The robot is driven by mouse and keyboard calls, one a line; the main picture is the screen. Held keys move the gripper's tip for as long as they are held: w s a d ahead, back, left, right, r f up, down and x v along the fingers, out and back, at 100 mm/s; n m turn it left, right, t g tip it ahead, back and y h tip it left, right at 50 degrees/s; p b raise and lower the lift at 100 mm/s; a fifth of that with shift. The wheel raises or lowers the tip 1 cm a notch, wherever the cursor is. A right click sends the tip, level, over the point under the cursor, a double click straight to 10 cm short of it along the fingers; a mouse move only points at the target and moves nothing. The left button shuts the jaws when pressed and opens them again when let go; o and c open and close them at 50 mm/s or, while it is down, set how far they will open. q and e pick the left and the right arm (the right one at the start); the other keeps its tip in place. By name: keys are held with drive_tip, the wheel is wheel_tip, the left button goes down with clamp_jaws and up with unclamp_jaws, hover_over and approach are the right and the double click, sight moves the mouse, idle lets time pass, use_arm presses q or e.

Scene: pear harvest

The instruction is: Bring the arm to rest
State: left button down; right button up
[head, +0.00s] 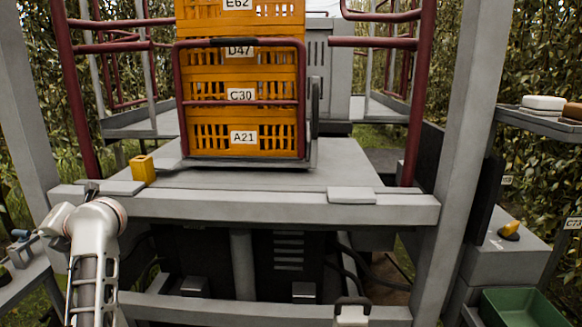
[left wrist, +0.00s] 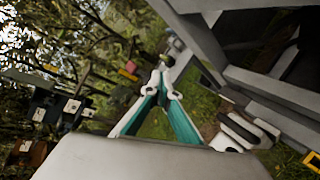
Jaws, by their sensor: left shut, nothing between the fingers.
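My left arm shows at the lower left in the head view, in front of the platform's front beam. In the left wrist view my left gripper (left wrist: 164,62) is shut, its teal-lined fingers meeting at the tips with nothing visible between them. It points out past the grey frame towards grass and foliage. In the head view I cannot make out its fingers clearly. My right arm and gripper are in neither view.
Orange crates (head: 243,115) stand stacked behind a red rail on the grey platform (head: 262,205). A small yellow block (head: 143,169) sits at its left. Grey posts rise on both sides. A green bin (head: 520,308) is at the lower right. A pear-like yellow item (head: 509,231) lies on a grey box.

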use_arm(q)
drive_tip(key=s+d+r+m+t+y, duration=0.2)
drive_tip(key=s+d+m+t+y, duration=0.2)
drive_tip(key=d+m+t+y, duration=0.55)
drive_tip(key=d+f+m+t+h, duration=0.4)
drive_tip(key=d+f+m+h, duration=0.2)
drive_tip(key=d+m+h, duration=0.4)
drive_tip(key=d+f+m+t+h, duration=0.4)
drive_tip(key=d+f+m+h, duration=0.25)
drive_tip(key=m+h, duration=0.35)
drive_tip(key=s+d+f+m+g+h, duration=0.3)
drive_tip(key=s+d+f+m, duration=0.2)
drive_tip(key=f, duration=0.4)
drive_tip(key=s+d+f+m+g+h, duration=0.3)
drive_tip(key=s+d+f+m+g, duration=0.15)
drive_tip(key=f, duration=0.55)
drive_tip(key=s+d+f+m+g, duration=0.2)
drive_tip(key=s+f+m+g, duration=0.1)
drive_tip(key=s+f, duration=0.9)
drive_tip(key=shift+s+d+f+g+y, duration=0.3)
drive_tip(key=shift+s+f+g+y, duration=0.15)
drive_tip(key=shift+g, duration=0.25)
